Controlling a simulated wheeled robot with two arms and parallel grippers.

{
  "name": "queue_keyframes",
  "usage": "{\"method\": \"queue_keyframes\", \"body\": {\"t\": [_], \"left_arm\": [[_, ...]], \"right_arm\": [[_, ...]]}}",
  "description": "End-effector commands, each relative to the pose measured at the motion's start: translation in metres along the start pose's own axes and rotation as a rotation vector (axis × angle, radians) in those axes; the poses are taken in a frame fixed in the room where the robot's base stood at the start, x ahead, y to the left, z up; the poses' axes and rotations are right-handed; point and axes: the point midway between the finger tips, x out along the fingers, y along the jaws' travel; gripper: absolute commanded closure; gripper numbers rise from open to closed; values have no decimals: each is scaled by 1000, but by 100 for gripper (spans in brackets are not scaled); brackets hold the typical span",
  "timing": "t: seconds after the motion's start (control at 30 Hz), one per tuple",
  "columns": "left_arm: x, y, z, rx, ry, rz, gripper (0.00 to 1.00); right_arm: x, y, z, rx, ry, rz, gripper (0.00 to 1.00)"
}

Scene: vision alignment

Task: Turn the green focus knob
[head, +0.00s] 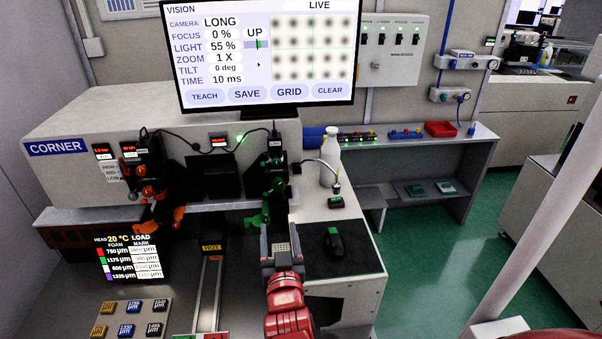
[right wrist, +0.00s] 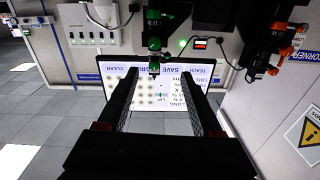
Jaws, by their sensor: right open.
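A green focus mechanism (head: 274,168) hangs at the right front of the white machine, with a green knob part (head: 258,218) low on it. In the right wrist view the green mechanism (right wrist: 154,42) lies ahead, with its green tip (right wrist: 154,68) between the lines of my fingers. My right gripper (head: 279,236) is open and empty just below and right of the green part; it also shows in the right wrist view (right wrist: 161,75). I cannot tell whether a finger touches it. The monitor (head: 215,95) reads FOCUS 0 %, UP, and shows blurred dots. My left gripper is not in view.
An orange mechanism (head: 160,190) hangs to the left. A slide rail (head: 207,295) and several labelled blocks (head: 127,330) lie at front left. A low shelf (head: 440,150) stands at right.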

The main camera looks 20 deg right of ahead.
Motion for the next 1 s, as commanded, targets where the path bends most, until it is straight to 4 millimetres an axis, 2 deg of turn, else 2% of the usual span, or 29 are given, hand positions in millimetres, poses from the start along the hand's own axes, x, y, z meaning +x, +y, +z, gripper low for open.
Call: {"method": "queue_keyframes", "body": {"t": [0.13,0.27,0.73,0.8,1.0], "left_arm": [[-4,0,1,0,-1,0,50],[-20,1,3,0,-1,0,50],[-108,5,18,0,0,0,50],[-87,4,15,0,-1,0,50],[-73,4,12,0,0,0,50]], "right_arm": [[2,7,4,18,-34,24,33],[11,8,9,19,-33,26,33],[58,10,13,12,-27,26,33],[74,10,0,15,-34,26,33],[115,10,4,13,-39,25,33]]}}
